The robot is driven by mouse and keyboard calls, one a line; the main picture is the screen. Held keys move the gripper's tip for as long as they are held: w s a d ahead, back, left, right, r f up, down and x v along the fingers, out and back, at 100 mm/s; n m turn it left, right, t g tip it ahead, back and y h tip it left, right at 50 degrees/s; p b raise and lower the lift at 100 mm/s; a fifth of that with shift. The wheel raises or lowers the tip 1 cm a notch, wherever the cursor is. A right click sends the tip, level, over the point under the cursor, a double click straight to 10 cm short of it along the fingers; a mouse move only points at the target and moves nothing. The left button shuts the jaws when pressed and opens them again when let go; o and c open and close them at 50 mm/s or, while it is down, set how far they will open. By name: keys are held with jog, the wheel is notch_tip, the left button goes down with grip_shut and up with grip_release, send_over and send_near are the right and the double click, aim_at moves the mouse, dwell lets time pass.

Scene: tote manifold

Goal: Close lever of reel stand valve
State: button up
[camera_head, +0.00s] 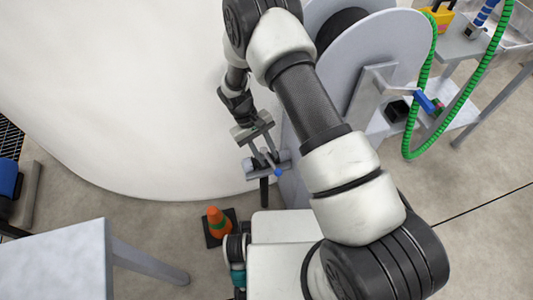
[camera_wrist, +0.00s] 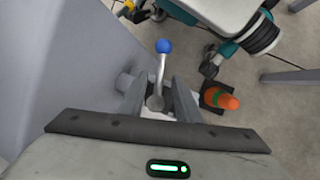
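The reel stand valve is a small grey fitting (camera_head: 251,166) low on the side of the reel stand (camera_head: 398,42). Its lever (camera_wrist: 160,75) is a thin metal rod with a blue ball knob (camera_wrist: 163,46); the knob also shows in the head view (camera_head: 278,172). My gripper (camera_wrist: 158,88) is open, with a finger on each side of the lever's lower part. The knob sticks out beyond the fingertips. Gaps show beside the rod, and I cannot tell whether either finger touches it. In the head view my gripper (camera_head: 264,157) reaches down at the valve, partly covering it.
An orange cone (camera_head: 219,223) with a green band stands on the floor near the valve. A large white curved surface (camera_head: 120,100) fills the left. A grey table (camera_head: 60,262) stands at lower left. A green hose (camera_head: 462,98) hangs at the right.

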aim_at(267, 158)
jog(key=shift+r, duration=0.1)
notch_tip(267, 158, up, 10)
jog(key=p, duration=0.2)
jog(key=shift+p, duration=0.35)
